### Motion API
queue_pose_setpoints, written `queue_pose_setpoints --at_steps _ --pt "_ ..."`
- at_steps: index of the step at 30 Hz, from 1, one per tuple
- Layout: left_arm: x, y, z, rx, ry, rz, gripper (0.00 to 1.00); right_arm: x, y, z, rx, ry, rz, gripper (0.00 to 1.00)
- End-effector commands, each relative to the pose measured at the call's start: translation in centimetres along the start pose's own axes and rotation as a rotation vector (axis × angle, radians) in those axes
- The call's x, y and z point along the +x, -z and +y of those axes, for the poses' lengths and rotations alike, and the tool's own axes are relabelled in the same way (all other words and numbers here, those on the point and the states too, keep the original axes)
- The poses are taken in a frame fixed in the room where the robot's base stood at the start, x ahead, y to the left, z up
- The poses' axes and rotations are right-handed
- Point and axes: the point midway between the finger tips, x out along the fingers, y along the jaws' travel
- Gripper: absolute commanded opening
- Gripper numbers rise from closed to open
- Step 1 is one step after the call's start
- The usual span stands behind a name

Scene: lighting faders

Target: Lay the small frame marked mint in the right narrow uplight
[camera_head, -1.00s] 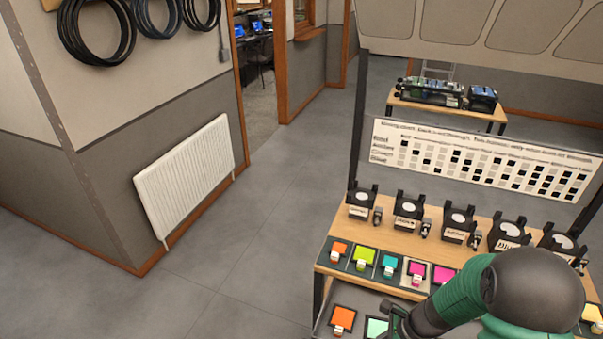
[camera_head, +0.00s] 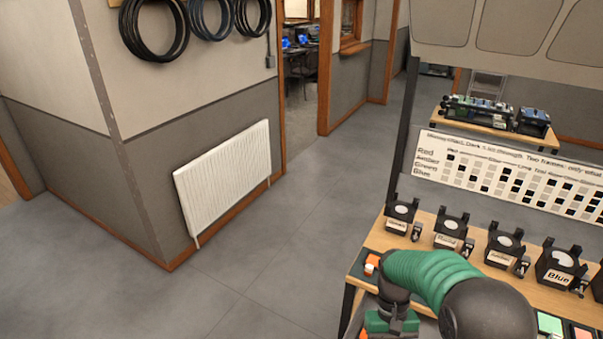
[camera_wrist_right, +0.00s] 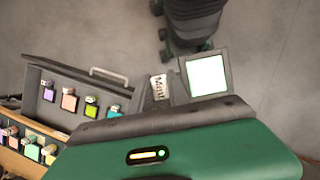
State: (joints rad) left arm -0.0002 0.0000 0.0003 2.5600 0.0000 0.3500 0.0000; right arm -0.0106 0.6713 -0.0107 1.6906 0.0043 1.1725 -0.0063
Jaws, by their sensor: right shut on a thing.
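In the right wrist view, the small frame marked mint (camera_wrist_right: 207,75) has a pale mint pane in a dark border, with a white "Mint" tag (camera_wrist_right: 158,87) beside it. My right gripper (camera_wrist_right: 168,90) is shut on it and holds it off to the side of the bench. Black uplights stand in a row on the wooden bench, such as these (camera_head: 398,215) (camera_head: 450,232) (camera_head: 503,248). I cannot tell which is the right narrow one.
A dark tray (camera_wrist_right: 62,72) of coloured frames shows in the right wrist view. A chart board (camera_head: 510,172) stands behind the uplights. A white radiator (camera_head: 228,178) is on the left wall. The floor left of the bench is clear.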

Motion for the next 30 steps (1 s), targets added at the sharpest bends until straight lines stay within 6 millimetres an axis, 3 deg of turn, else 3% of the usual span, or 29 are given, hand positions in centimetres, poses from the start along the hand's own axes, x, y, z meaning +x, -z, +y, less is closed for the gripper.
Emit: queue_pose_setpoints --at_steps 30 --pt "-2.4 0.6 0.0 0.0 0.0 0.0 0.47 4.4 -11.0 -6.8 0.0 0.002 0.0 0.0"
